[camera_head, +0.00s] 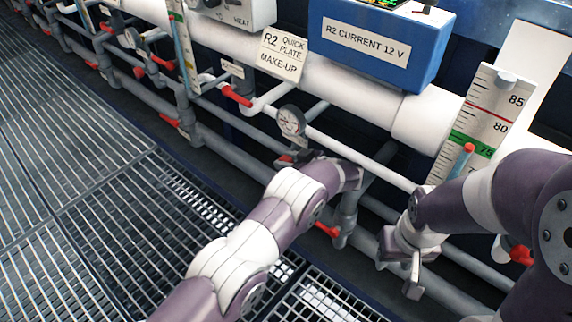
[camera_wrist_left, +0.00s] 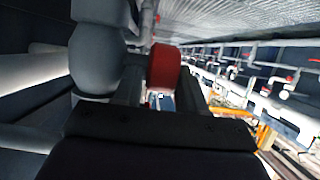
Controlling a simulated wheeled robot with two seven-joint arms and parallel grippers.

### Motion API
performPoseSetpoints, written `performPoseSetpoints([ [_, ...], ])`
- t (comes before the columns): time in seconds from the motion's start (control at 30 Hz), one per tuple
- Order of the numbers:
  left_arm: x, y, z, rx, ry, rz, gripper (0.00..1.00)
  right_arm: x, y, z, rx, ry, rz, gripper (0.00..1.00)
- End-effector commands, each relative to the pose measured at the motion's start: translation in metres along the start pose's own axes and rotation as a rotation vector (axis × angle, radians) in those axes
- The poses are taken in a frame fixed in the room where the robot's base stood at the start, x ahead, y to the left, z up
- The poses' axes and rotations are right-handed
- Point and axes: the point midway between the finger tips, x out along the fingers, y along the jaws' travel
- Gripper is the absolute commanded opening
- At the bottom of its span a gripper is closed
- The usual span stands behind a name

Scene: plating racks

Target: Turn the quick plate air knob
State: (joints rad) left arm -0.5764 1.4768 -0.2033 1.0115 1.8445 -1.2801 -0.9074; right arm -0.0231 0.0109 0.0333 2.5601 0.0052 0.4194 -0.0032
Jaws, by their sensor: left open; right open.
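A red knob (camera_head: 285,158) sits on the grey pipework below a round gauge. No readable label shows which knob is the quick plate air knob. My left gripper (camera_head: 303,157) is at this knob, partly hidden by its own wrist. In the left wrist view the red knob (camera_wrist_left: 164,68) lies between the dark fingers of my open left gripper (camera_wrist_left: 158,85), beside a grey pipe fitting. I cannot tell whether the fingers touch it. My right gripper (camera_head: 413,274) is open and empty, hanging in front of the lower pipes at the right.
A round gauge (camera_head: 291,121) is just above my left gripper. A blue box (camera_head: 380,42) stands above the white pipe (camera_head: 345,90). Metal grating (camera_head: 70,190) covers the floor at left.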

Motion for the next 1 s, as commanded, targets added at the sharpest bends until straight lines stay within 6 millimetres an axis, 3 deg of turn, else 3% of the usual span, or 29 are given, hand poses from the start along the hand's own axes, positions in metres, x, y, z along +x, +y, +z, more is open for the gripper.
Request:
performPoseSetpoints([
  [0.33,0.008,0.000,-0.001,0.000,0.000,0.001,0.40,0.002,0.000,0.000,0.000,0.000,0.000,0.43],
  [0.47,0.008,0.000,-0.001,0.000,0.000,0.001,0.04,0.002,0.000,0.000,0.000,0.000,0.000,0.43],
  [0.77,0.008,0.000,0.002,0.001,0.032,0.000,0.04,0.009,0.000,0.001,0.000,0.000,0.000,0.43],
  [1.0,0.008,0.000,0.007,0.000,0.167,0.001,0.04,0.032,0.000,0.004,0.000,0.000,0.000,0.43],
])
